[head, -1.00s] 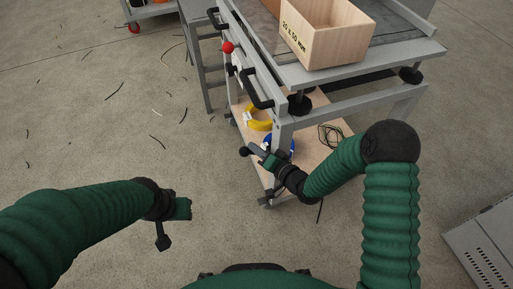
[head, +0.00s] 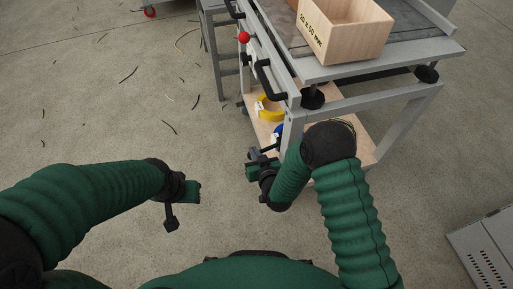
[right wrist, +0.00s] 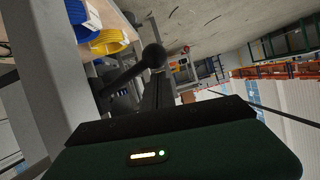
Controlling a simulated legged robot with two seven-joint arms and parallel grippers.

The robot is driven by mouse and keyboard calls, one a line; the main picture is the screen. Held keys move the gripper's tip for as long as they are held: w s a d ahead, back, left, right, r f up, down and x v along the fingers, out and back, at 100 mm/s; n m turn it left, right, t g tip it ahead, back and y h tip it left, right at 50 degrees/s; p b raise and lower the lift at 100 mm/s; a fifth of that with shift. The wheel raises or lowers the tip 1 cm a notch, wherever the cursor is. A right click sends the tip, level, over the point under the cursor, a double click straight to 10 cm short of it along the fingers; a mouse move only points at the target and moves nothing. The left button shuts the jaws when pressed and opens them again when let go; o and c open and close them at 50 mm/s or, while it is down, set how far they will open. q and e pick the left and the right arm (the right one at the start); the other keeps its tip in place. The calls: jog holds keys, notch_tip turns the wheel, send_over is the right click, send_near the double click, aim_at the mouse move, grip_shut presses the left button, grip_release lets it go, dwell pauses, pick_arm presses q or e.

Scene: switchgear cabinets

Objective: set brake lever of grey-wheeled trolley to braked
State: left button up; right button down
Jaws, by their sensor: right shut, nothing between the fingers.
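The near trolley (head: 345,92) has a grey frame and stands right of centre in the head view. In the right wrist view a black lever with a ball knob (right wrist: 154,56) sticks out beside the trolley's grey leg (right wrist: 45,85). My right gripper (head: 258,157) is shut and empty, low beside the near leg. In the wrist view the lever is close to its fingers (right wrist: 157,92); I cannot tell whether they touch. The near wheel is hidden behind my right arm. My left gripper (head: 182,204) hangs over bare floor at the left; its jaws are unclear.
A wooden box (head: 345,32) stands on the trolley top. A red knob (head: 244,38) and black handle (head: 268,82) are on its side. The lower shelf holds a yellow coil (head: 268,110). A red-wheeled trolley (head: 150,12) is at the back. Floor at left is free except for scraps.

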notch_tip(320, 180, down, 2)
jog(key=shift+f+n+h, duration=0.25)
jog(key=shift+n+h, duration=0.45)
jog(key=shift+n, duration=0.3)
pick_arm(q)
jog(key=shift+f, duration=0.2)
pick_arm(e)
jog(key=shift+f, duration=0.45)
jog(key=shift+s+d+f, duration=0.1)
jog(key=shift+d+f, duration=0.05)
jog(key=shift+f, duration=0.05)
pick_arm(q)
jog(key=shift+s, duration=0.15)
pick_arm(e)
jog(key=shift+s, duration=0.1)
